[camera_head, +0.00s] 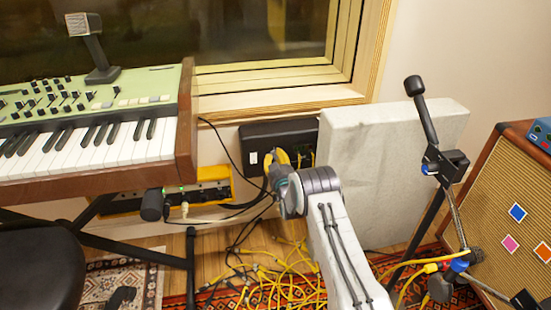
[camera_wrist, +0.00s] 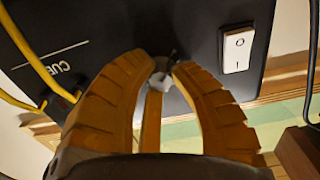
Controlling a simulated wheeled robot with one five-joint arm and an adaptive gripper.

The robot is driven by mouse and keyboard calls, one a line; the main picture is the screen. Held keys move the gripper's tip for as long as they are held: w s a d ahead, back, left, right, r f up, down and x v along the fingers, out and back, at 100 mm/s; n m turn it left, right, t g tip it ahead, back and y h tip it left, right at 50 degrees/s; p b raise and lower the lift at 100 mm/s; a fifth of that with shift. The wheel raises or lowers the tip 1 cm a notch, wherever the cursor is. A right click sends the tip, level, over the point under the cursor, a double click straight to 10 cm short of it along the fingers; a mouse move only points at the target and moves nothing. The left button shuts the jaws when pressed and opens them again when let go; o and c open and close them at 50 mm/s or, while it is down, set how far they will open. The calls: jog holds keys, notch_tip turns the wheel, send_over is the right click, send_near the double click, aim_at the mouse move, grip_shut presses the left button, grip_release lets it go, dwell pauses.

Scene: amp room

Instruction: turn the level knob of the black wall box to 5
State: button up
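The black wall box (camera_head: 283,137) is mounted on the wall below the window in the head view. Its dark face (camera_wrist: 195,30) fills most of the wrist view. My gripper (camera_head: 277,170) is at the box's front, with its yellow fingers hiding part of it. In the wrist view my gripper (camera_wrist: 162,68) has its fingertips close together around a small grey and dark knob (camera_wrist: 161,79), apparently touching both its sides. The knob is mostly hidden, and its pointer and scale numbers cannot be read.
A white rocker switch (camera_wrist: 236,48) and yellow cables (camera_wrist: 32,58) are on the box's face. A keyboard (camera_head: 95,135) stands left, a pale panel (camera_head: 375,165) right, and a microphone stand (camera_head: 430,150) farther right. Yellow cables (camera_head: 280,275) lie tangled on the floor.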

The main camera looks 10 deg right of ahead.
grip_shut()
jog(key=shift+m, duration=0.3)
